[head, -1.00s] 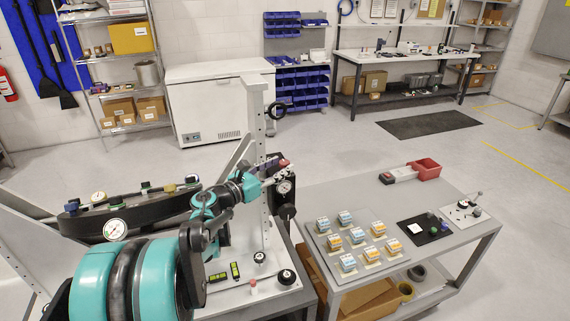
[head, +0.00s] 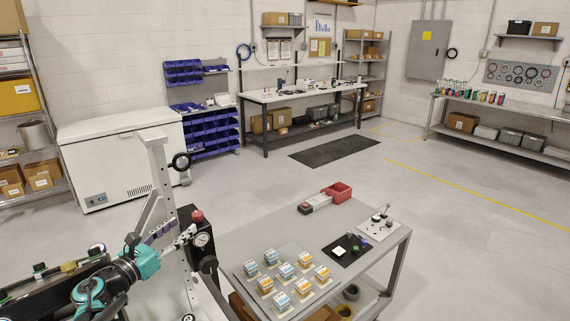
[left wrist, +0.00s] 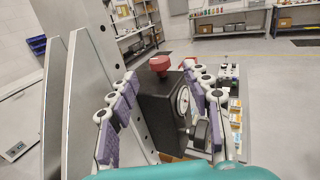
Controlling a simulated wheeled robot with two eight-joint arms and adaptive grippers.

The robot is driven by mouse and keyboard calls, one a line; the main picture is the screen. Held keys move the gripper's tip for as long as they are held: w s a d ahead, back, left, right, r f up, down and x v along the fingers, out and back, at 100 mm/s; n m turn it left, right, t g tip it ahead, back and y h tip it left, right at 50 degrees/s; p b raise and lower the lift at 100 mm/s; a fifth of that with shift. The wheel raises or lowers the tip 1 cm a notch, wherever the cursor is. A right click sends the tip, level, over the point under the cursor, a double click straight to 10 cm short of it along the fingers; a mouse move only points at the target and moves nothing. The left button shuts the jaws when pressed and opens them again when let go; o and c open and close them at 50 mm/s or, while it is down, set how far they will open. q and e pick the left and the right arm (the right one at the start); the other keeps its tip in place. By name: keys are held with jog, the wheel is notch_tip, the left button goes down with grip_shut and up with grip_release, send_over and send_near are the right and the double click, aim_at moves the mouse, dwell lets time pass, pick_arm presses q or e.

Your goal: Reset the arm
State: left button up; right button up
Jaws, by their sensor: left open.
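My left gripper (head: 172,237) has purple-grey finger pads and reaches in from the lower left of the head view. It is open. In the left wrist view the two fingers of my left gripper (left wrist: 162,112) stand apart, with a black box (left wrist: 158,118) showing between them. The box carries a red knob (left wrist: 160,64) and a round white dial gauge (left wrist: 183,100). In the head view the red knob (head: 197,215) and dial gauge (head: 202,240) show just right of the fingertips. I cannot tell whether the fingers touch the box. My right gripper is not in view.
A grey metal upright (head: 160,195) stands close by the gripper. A white chest freezer (head: 120,165) stands behind. The floor right of the cart is clear.

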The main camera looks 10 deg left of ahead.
pick_arm(q)
notch_tip(320, 180, up, 5)
jog(key=d+n+t+y+b, duration=0.25)
jog(key=n+y, duration=0.65)
jog(key=n, duration=1)
jog(key=s+d+f+n+g+h+b, duration=0.1)
jog(key=s+d+f+n+g+h, duration=0.1)
jog(key=s+d+f+n+g, duration=0.4)
jog(key=s+d+f+n+g+h+b, duration=0.2)
jog(key=s+d+f+n+g, duration=0.4)
jog(key=s+d+f+n, duration=0.7)
notch_tip(320, 180, down, 8)
jog(key=shift+s+d+r+n+g+h, duration=0.2)
jog(key=shift+s+d+n+g+h, duration=0.15)
jog(key=shift+s+d, duration=0.15)
